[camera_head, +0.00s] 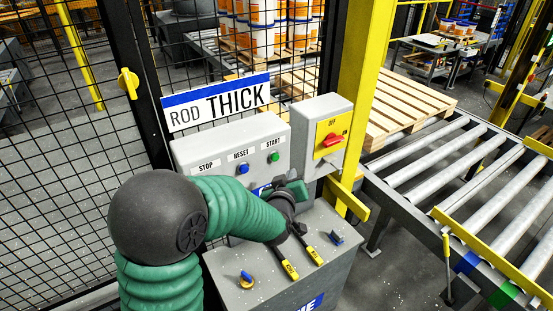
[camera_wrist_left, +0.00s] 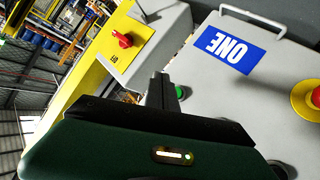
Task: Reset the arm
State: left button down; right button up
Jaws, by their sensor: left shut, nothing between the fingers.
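My left arm comes in from the left in the head view with green ribbed sleeves. Its gripper (camera_head: 297,190) is in front of the lower edge of the grey control box (camera_head: 190,152), with its fingers shut and empty. The box has labels STOP, RESET and START. The blue RESET button (camera_head: 243,169) and green START button (camera_head: 274,157) show; the area under STOP is partly hidden by my arm. In the left wrist view the dark fingers (camera_wrist_left: 161,90) are in front of the box, beside a green button (camera_wrist_left: 180,92). My right gripper is not in view.
A red rotary switch (camera_head: 333,140) on a yellow plate sits right of the control box. A lower grey pedestal (camera_head: 320,270) carries small levers and knobs. Mesh fencing (camera_head: 60,150) stands behind, and a roller conveyor (camera_head: 450,165) with a wooden pallet (camera_head: 410,105) is at right.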

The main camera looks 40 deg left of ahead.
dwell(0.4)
pick_arm(q)
jog(key=s+d+f+m+g+h+b, duration=0.2)
jog(key=s+d+f+m+b, duration=0.1)
jog(key=d+f, duration=0.3)
jog(key=s+d+f+m+g+h+b, duration=0.2)
jog(key=s+d+f+m+h, duration=0.15)
jog(key=f, duration=0.45)
jog(key=s+d+f+m+g+b, duration=0.2)
jog(key=s+f+g, duration=0.1)
jog(key=s, duration=0.5)
jog(key=s+d+f+m+g+b, duration=0.1)
jog(key=s+d+f+m+g, duration=0.1)
jog(key=s+f, duration=0.4)
jog(key=shift+s+d+g+b, duration=0.4)
jog(key=shift+s+d+g, duration=0.35)
jog(key=shift+s+g, duration=0.2)
jog(key=shift+a+f+h, duration=0.1)
jog(key=shift+h, duration=0.15)
